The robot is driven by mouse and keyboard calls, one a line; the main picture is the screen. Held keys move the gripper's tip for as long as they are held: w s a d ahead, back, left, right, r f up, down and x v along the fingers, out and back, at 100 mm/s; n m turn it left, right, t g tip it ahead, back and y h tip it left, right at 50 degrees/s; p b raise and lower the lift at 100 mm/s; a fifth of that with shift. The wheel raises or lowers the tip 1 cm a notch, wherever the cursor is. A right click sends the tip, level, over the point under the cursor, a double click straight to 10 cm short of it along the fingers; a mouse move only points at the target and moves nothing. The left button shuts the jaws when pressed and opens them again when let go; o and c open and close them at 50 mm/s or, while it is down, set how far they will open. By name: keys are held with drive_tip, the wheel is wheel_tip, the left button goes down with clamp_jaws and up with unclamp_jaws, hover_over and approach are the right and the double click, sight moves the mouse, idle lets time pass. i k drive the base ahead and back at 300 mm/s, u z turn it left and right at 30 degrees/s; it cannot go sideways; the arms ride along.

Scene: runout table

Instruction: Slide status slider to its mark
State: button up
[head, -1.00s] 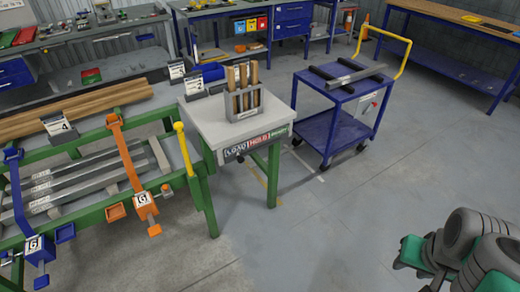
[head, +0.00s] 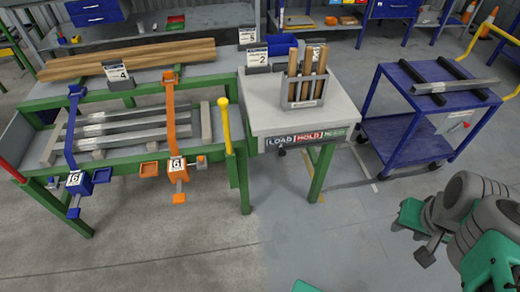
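The status strip (head: 307,138) runs along the front edge of the small grey-topped table. It reads LOAD in dark, HOLD in red, and a green label at the right that is too small to read surely. A small dark knob (head: 282,152) shows just below the strip, under the LOAD part; it looks like the slider. No separate mark can be made out. My gripper (head: 427,252) seems to be the small grey end at the lower right, beside my folded arm. It is well apart from the strip, and its fingers cannot be made out.
A rack of wooden-handled tools (head: 305,91) stands on the small table. A green runout bench (head: 135,155) with metal bars and blue and orange clamps adjoins at left. A blue cart (head: 408,138) stands at right. Floor in front is clear.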

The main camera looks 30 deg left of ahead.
sight(282, 153)
drive_tip(key=u, duration=0.65)
drive_tip(key=i, duration=0.6)
drive_tip(key=u, duration=1)
drive_tip(key=k, duration=1.1)
drive_tip(key=u, duration=1.35)
drive_tip(key=i, duration=0.75)
drive_tip(key=z, duration=0.6)
drive_tip(key=i, duration=0.5)
drive_tip(key=z, duration=0.55)
